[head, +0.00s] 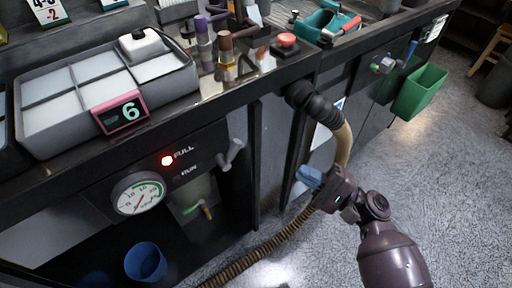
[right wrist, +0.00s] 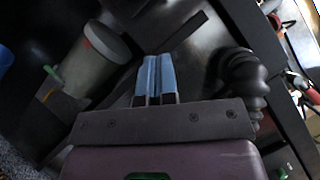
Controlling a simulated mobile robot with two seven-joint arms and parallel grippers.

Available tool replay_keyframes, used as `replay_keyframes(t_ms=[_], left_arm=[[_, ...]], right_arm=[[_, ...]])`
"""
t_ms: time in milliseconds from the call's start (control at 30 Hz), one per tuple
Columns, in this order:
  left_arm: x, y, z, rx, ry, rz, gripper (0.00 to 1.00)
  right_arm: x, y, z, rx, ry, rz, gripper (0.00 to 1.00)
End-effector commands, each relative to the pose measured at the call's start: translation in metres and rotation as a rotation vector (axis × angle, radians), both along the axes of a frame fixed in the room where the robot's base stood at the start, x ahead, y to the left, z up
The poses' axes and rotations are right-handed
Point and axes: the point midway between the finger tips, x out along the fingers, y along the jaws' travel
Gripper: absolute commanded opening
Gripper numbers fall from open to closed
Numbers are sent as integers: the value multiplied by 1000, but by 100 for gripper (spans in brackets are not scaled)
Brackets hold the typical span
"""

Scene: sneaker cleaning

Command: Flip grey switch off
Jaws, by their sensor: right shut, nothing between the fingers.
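A grey switch lever (head: 231,152) sticks out from the dark front panel under the bench, right of the "FULL" and "RUN" labels, tilted up to the right. A red lamp (head: 167,160) beside "FULL" is lit. My right gripper (head: 307,176) has blue fingers closed together, with nothing between them. It is right of the lever and apart from it, in front of the cabinet by the hose. In the right wrist view my gripper (right wrist: 157,62) points at the dark bench front; I cannot clearly make out the lever there. My left gripper is not in view.
A ribbed hose (head: 325,115) runs down close to my right gripper. A round gauge (head: 138,196) and a cloudy canister (head: 190,200) sit below the panel; the canister (right wrist: 93,58) also shows in the wrist view. A green bin (head: 420,91) hangs at right.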

Motion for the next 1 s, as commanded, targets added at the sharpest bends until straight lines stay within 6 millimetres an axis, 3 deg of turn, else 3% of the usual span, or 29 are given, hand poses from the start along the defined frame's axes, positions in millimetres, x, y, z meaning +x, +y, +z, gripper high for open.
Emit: replay_keyframes(t_ms=[267, 433, 1000], left_arm=[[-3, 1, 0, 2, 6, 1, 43], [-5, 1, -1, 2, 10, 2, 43], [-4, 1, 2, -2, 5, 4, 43]], right_arm=[[0, 1, 1, -2, -2, -1, 0], [6, 11, 5, 0, -3, -1, 0], [38, 94, 36, -1, -4, 0, 0]])
